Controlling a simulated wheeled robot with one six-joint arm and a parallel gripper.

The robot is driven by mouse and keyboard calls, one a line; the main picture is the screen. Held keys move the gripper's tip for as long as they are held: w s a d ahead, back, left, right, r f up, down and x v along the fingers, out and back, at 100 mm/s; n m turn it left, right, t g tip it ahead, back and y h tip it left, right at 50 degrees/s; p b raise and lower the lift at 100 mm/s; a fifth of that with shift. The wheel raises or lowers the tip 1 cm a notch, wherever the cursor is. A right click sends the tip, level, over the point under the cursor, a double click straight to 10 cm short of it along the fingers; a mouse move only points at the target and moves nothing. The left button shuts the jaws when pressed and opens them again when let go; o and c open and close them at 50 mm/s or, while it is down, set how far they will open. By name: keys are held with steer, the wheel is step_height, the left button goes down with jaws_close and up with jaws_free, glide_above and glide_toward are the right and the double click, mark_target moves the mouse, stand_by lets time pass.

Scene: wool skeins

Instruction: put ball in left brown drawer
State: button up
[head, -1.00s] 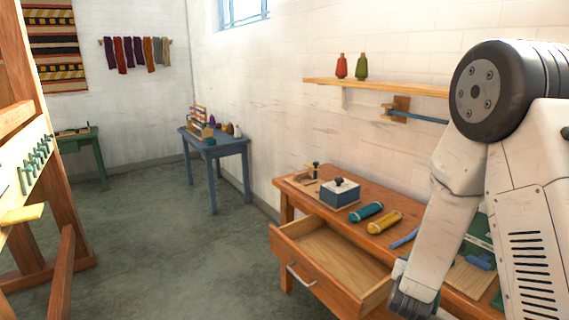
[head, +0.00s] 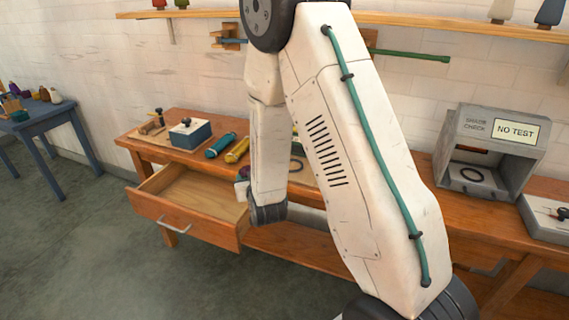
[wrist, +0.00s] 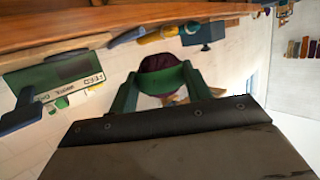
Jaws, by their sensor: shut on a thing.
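A dark maroon ball (wrist: 160,62) sits between the green fingers of my gripper (wrist: 162,78) in the wrist view. My gripper is shut on it, and the fingers hide part of the ball. The brown drawer (head: 192,232) at the left end of the wooden bench is pulled open in the head view. Its visible inside is bare wood. My arm stands in front of the drawer's right side in the head view.
On the bench (head: 180,118) are a blue box (head: 190,136), a teal roll (head: 219,146) and a yellow roll (head: 237,150). A grey booth (head: 490,145) marked "NO TEST" stands right. A blue table (head: 50,118) is far left. Floor before the drawer is clear.

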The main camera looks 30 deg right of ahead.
steer(key=s+d+r+m+g+h, duration=0.1)
steer(key=s+d+m+g+h, duration=0.5)
steer(key=s+d+m+h, duration=0.2)
steer(key=s+d, duration=0.2)
steer(key=d, duration=0.1)
steer(key=shift+d+h, duration=0.2)
steer(key=shift+h, duration=0.1)
